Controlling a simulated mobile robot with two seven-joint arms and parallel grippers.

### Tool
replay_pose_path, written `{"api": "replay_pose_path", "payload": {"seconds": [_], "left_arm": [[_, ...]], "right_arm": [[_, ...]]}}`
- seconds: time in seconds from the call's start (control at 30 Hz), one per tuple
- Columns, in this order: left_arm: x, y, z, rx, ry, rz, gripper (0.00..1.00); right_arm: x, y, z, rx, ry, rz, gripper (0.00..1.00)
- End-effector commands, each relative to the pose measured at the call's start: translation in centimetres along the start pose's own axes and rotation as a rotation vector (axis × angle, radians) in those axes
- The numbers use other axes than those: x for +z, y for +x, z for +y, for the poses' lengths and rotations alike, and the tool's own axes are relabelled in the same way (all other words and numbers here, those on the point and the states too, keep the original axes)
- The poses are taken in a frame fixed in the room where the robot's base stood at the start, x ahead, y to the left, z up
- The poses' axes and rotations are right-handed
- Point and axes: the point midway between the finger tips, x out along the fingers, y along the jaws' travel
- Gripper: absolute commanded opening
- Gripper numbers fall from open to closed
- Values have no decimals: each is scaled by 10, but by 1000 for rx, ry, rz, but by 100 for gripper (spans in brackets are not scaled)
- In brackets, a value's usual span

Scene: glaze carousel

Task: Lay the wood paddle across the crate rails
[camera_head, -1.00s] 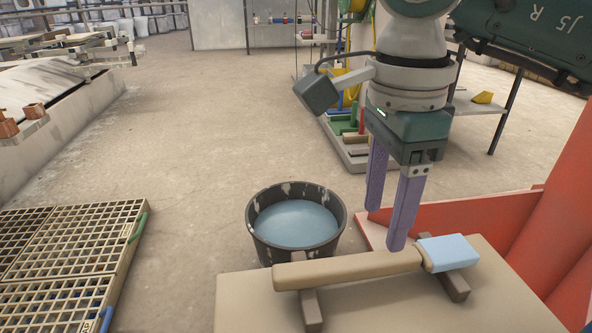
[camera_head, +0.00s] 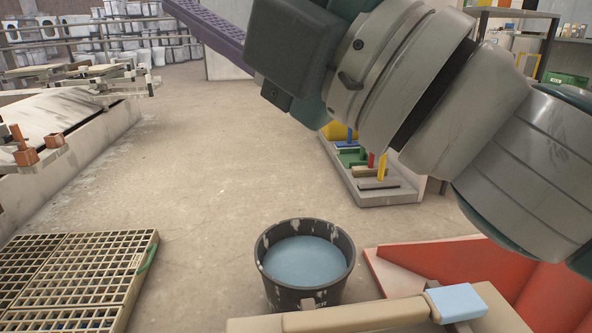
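The wood paddle, a long tan bar (camera_head: 357,317) with a light blue end (camera_head: 457,302), lies near the bottom edge, partly cut off by the frame. Under it is a tan work top (camera_head: 500,317); a dark support shows beneath its blue end. My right gripper (camera_head: 207,32) is at the top, far from the paddle, with its arm coming in from the right. One purple finger shows, pointing up and left; nothing shows held, and the other finger is hidden. Slatted crates (camera_head: 85,268) lie at the lower left. My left gripper is not in view.
A dark bucket of blue liquid (camera_head: 305,262) stands on the floor between the crates and the red panels (camera_head: 440,262). A grey tray with coloured blocks (camera_head: 385,190) stands beyond. The floor at centre left is clear.

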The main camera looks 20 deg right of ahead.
Motion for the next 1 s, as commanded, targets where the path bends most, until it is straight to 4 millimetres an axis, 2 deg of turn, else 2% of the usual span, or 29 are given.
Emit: {"api": "replay_pose_path", "payload": {"seconds": [0.03, 0.07, 0.1, 0.17, 0.2, 0.27, 0.3, 0.33, 0.4, 0.5, 0.6, 0.67, 1.0], "left_arm": [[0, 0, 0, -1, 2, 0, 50], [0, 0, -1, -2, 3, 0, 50], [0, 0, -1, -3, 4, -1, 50], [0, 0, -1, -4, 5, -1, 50], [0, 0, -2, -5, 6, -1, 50], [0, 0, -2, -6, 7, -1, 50], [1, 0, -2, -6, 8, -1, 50], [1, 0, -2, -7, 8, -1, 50], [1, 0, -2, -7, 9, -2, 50], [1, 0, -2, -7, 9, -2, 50], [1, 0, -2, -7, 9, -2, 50], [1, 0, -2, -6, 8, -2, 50], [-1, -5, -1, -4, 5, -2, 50]], "right_arm": [[32, -17, -14, -52, 175, -198, 63], [51, -30, -26, -90, 278, -317, 63], [71, -52, -45, -147, 415, -474, 63], [91, -95, -79, -249, 610, -706, 63], [94, -127, -102, -326, 735, -853, 63], [86, -177, -133, -451, 901, -1059, 63], [75, -209, -149, -536, 998, -1180, 63], [64, -231, -158, -599, 1062, -1262, 63], [35, -276, -171, -737, 1182, -1423, 63], [0, -318, -175, -890, 1289, -1574, 63], [-20, -338, -173, -977, 1336, -1648, 63], [-25, -343, -172, -1000, 1347, -1667, 63], [-25, -342, -167, -1006, 1347, -1668, 63]]}}
